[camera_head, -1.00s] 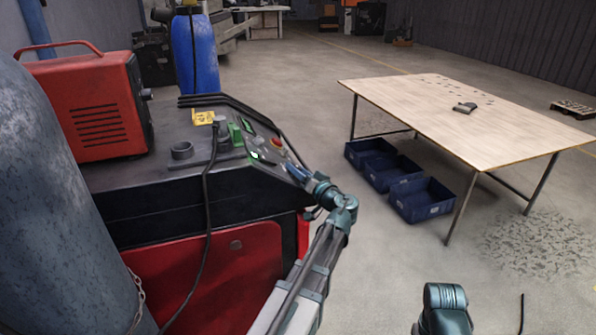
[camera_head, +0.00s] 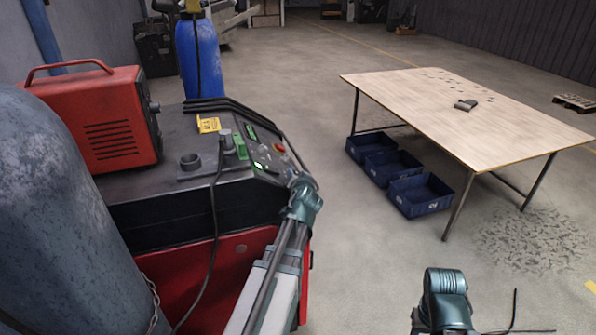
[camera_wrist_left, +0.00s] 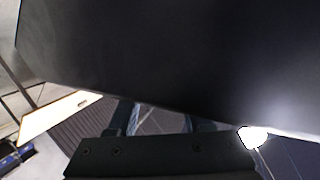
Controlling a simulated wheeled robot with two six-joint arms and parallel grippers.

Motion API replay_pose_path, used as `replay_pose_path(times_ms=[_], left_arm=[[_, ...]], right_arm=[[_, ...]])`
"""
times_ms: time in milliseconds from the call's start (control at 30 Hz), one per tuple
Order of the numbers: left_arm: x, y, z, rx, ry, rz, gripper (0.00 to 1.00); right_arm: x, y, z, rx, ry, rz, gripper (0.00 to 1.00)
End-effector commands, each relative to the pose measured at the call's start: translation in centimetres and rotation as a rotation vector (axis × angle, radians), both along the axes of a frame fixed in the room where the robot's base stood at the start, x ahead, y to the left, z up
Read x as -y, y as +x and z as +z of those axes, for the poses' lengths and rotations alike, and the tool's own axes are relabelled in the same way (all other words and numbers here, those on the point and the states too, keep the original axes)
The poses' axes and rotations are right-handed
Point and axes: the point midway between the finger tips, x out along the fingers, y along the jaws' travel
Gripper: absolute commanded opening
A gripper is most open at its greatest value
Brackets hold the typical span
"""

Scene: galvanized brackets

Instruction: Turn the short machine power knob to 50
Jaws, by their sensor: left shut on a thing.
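The machine (camera_head: 140,218) stands at the left, black above and red below, with a sloped control panel (camera_head: 262,160) on its right side. My left arm reaches up to the panel's near right corner. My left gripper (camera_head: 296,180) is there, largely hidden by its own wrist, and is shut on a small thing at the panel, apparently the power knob. The knob and its scale are hidden, so I cannot read its setting. In the left wrist view a dark surface fills the top, close to the gripper's fingers (camera_wrist_left: 165,125). Part of my right arm shows at the bottom; its gripper does not.
A grey cylinder (camera_head: 50,215) stands in front left. A wooden table (camera_head: 450,115) and blue bins (camera_head: 420,194) are right. Floor between is clear.

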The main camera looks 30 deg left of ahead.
Motion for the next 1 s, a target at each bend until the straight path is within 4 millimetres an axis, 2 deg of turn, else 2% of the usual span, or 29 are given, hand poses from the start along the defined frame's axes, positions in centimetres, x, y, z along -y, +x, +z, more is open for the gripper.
replay_pose_path(times_ms=[100,400,1000], left_arm=[[-0.2,-0.1,0.4,-0.021,-0.031,-0.042,0.00],[-0.3,-0.1,0.3,-0.065,-0.080,-0.125,0.00],[-0.3,-0.1,0.1,-0.089,-0.104,-0.165,0.00]], right_arm=[[0.0,0.0,1.1,0.000,0.000,0.000,0.50],[0.0,0.0,2.3,0.000,0.000,0.000,0.50],[0.0,0.0,2.7,0.000,0.000,0.000,0.50]])
